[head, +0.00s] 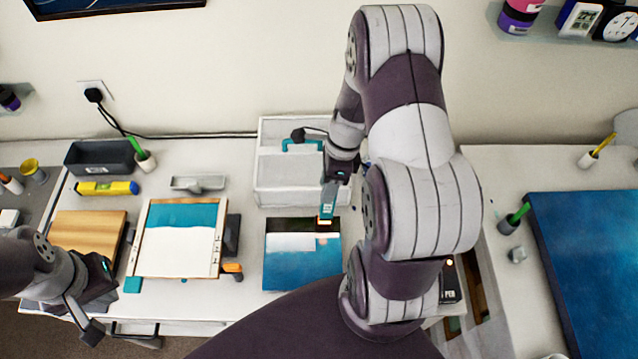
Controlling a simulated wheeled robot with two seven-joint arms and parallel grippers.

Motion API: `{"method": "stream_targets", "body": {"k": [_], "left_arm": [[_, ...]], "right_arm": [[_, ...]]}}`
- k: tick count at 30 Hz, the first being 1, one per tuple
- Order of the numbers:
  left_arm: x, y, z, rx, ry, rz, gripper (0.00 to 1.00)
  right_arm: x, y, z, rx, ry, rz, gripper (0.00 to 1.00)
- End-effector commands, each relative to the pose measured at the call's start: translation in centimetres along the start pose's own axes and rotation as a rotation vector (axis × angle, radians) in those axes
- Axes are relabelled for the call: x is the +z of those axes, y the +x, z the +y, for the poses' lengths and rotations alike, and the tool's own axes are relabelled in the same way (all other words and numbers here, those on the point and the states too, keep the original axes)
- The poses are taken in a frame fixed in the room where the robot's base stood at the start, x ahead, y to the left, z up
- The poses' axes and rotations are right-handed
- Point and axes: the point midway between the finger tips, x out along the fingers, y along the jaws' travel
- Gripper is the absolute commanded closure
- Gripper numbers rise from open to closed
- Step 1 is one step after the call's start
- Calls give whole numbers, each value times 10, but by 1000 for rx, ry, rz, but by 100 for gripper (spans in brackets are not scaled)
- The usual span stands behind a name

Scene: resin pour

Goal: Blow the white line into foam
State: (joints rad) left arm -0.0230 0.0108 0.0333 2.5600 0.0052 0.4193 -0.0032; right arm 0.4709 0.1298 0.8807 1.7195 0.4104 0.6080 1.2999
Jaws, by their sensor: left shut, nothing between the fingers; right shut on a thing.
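My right gripper (332,186) is shut on a teal hand tool (327,204) with a glowing orange tip. The tool points down over the far right part of a small panel. This panel (303,270) is blue on its near part, with a white band (290,241) across it and a dark strip along the far edge. The orange tip is at the dark strip, just beyond the white band. A pale warm spot shows on the band's right part below the tip. Whether the tip touches cannot be told. My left gripper (92,331) is shut and empty, low at the left.
A framed board (142,240) with a teal and white surface lies left of the panel. A wooden board (97,229), dark tray (100,158), yellow level (106,188) and white box (262,195) stand around. A large blue panel (590,245) fills the right table.

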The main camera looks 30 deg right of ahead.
Motion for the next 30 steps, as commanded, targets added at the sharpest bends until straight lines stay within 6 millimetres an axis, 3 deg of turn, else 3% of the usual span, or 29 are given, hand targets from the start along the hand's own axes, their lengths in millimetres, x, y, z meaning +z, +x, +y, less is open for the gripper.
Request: {"method": "stream_targets", "body": {"k": [26, 30], "left_arm": [[2, 13, 0, 0, 0, 0, 100], [0, 0, 0, 0, 0, 0, 100]], "right_arm": [[-59, -12, 0, -2, 2, 0, 91], [-58, -26, 1, -2, 0, 0, 91]]}}
